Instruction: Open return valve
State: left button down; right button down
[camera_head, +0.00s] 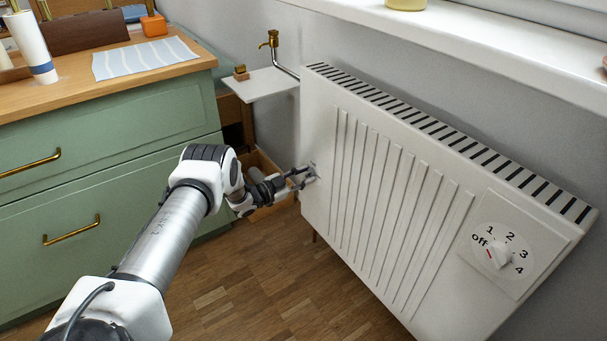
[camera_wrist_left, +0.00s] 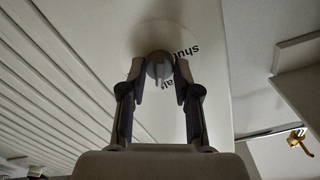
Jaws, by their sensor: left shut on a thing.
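The white radiator (camera_head: 385,190) stands along the wall. A small round grey return valve knob (camera_wrist_left: 159,66) sits on a pale round plate on the radiator's front, near its left edge in the head view. Dark print reading "shut" (camera_wrist_left: 182,52) is upside down beside the knob in the left wrist view; a second word is partly hidden by a finger. My left gripper (camera_head: 311,174) reaches the radiator front. In the left wrist view my left gripper (camera_wrist_left: 159,78) has its fingers on both sides of the knob, shut on it. My right gripper is in neither view.
A thermostat dial (camera_head: 498,252) on the radiator's right points near "off". A small white shelf (camera_head: 265,84) and a brass-topped pipe (camera_head: 272,40) are behind the radiator's left end. A green drawer cabinet (camera_head: 110,165) stands left. Wooden floor (camera_head: 270,285) is clear in front.

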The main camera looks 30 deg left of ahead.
pick_arm(q)
jog(key=m+p, duration=0.3)
jog(key=m, duration=0.9)
jog(key=shift+m+p, duration=0.4)
dwell(0.3)
jog(key=c, duration=0.8)
grip_release()
jog(key=v, duration=1.2)
